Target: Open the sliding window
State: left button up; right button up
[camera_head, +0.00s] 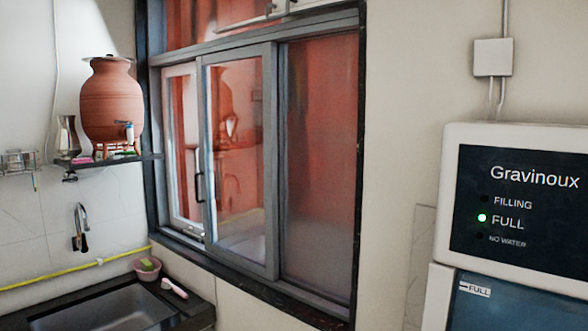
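The sliding window (240,232) is set in a dark frame in the wall at the middle of the head view. It has grey-framed glass panels with a reddish surface behind them. A dark handle (198,187) sits on the left edge of the middle panel. The middle panel stands between a left section (182,150) and a right pane (322,160). Part of the left section looks uncovered by the middle panel; I cannot tell whether it has glass. Neither of my grippers is in view.
A clay waterpot (111,105) stands on a dark shelf (110,160) left of the window. Below are a tap (80,228), a sink (105,312), a pink bowl (146,270) and a pink brush (174,288). A white water purifier (452,150) stands at the right, near a wall box (493,57).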

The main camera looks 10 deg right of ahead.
aim_at(220, 239)
jog(key=i+j, duration=0.15)
jog(key=j, duration=0.15)
jog(key=i+j+z, duration=0.1)
jog(key=j, duration=0.25)
jog(key=i+j, duration=0.15)
jog(key=j, duration=0.15)
jog(key=i+j, duration=0.1)
jog(key=j, duration=0.25)
jog(key=i+j+z, duration=0.1)
jog(key=j, duration=0.25)
